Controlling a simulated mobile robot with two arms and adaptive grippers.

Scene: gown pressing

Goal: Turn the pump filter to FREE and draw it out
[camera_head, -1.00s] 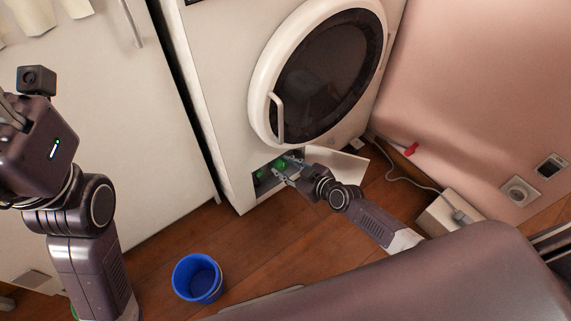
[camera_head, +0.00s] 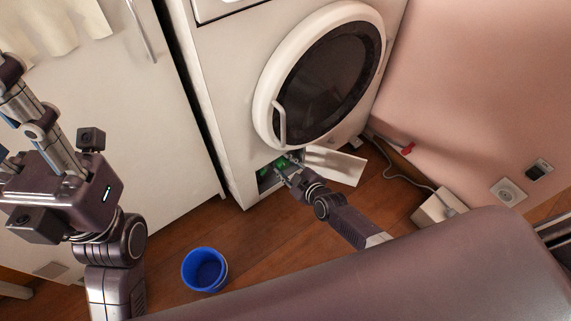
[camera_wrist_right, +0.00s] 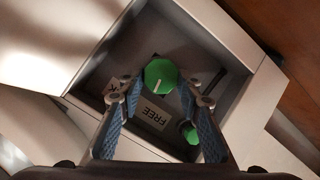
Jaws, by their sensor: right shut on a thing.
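The pump filter (camera_wrist_right: 160,73) is a green knob with a short white mark, inside a grey recess low on the white washing machine (camera_head: 232,120). The mark lies on the knob's side toward the FREE label (camera_wrist_right: 154,115). A second label, partly covered, ends in K (camera_wrist_right: 113,86). My right gripper (camera_wrist_right: 161,86) reaches into the recess, its blue-padded fingers shut on the knob's two sides. In the head view it (camera_head: 284,168) covers part of the recess.
The white flap (camera_head: 335,166) hangs open right of the recess. A second green part (camera_wrist_right: 190,133) sits in the recess. A blue bucket (camera_head: 205,270) stands on the wooden floor, left of my right arm. A grey cable and white box (camera_head: 437,207) lie right.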

